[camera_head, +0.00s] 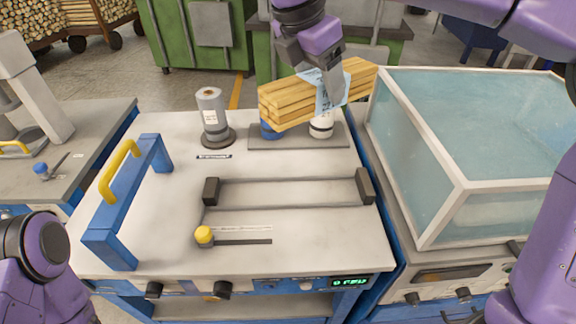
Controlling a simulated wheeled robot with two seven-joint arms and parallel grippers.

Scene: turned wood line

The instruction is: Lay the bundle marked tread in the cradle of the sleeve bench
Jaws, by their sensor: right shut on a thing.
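A bundle of pale wood sticks (288,103) with a light blue wrap is held in my right gripper (328,90), which is shut around its middle from above. The bundle is raised over the back of the sleeve bench (300,240), slightly tilted, its right end higher in the picture. I cannot read a mark on the wrap. The cradle (288,192) is a pair of rails between two dark end blocks in the middle of the bench, and it is empty. Only a purple part of my left arm shows at lower left; its gripper is out of view.
A grey cylinder (212,110) stands at the bench's back left. Behind the cradle, a plate (285,139) carries blue and white pieces, partly hidden by the bundle. A blue frame with a yellow handle (119,170) stands left. A yellow-knobbed lever (205,236) lies in front. A glass-sided case (430,160) stands right.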

